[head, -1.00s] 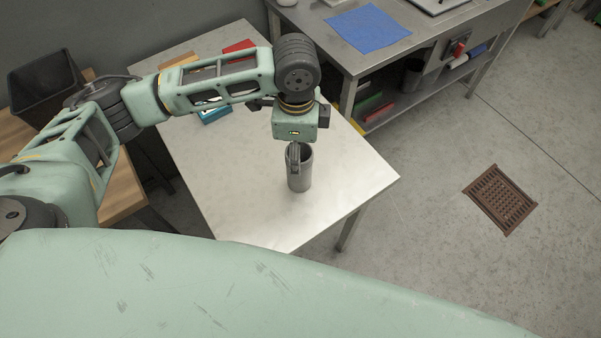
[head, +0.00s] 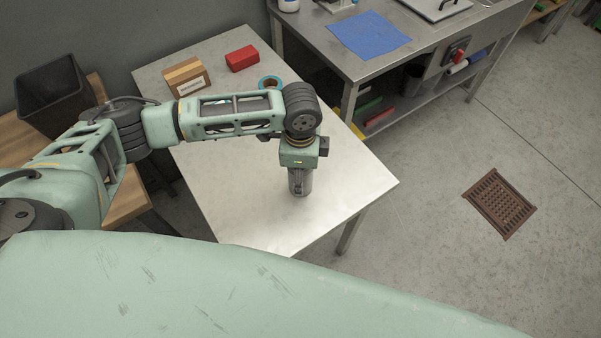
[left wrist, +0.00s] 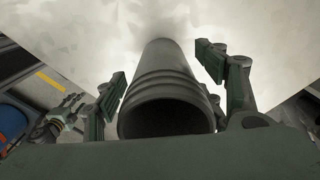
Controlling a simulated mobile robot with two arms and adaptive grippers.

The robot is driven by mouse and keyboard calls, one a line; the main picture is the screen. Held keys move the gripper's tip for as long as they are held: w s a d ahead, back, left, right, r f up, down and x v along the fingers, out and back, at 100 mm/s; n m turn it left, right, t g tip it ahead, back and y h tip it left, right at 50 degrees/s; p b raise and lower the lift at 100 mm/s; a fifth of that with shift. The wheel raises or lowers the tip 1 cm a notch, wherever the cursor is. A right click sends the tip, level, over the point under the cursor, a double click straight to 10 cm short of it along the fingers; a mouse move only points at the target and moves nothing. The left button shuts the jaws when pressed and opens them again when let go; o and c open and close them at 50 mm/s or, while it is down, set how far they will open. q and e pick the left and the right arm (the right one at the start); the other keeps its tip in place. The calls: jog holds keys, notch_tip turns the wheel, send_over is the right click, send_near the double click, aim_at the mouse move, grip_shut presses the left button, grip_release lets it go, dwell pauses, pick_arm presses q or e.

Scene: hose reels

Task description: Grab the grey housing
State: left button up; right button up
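The grey housing (head: 304,184) is an upright hollow cylinder on the light metal table, near its front right side. In the left wrist view the housing (left wrist: 162,85) shows its open, ringed mouth facing the camera. My left gripper (head: 300,188) is right above it, pointing down, and hides much of its top. In the left wrist view the two fingers of my left gripper (left wrist: 166,72) stand open on either side of the housing, with a visible gap at the right finger.
The metal table (head: 230,200) is clear around the housing. A wooden block (head: 186,77), a red block (head: 242,59) and a teal ring (head: 270,82) sit at its back. A workbench with a blue cloth (head: 369,35) stands behind. A black bin (head: 55,95) is at left.

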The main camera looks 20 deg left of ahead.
pick_arm(q)
jog(key=c, duration=1.3)
jog(key=shift+r, duration=0.1)
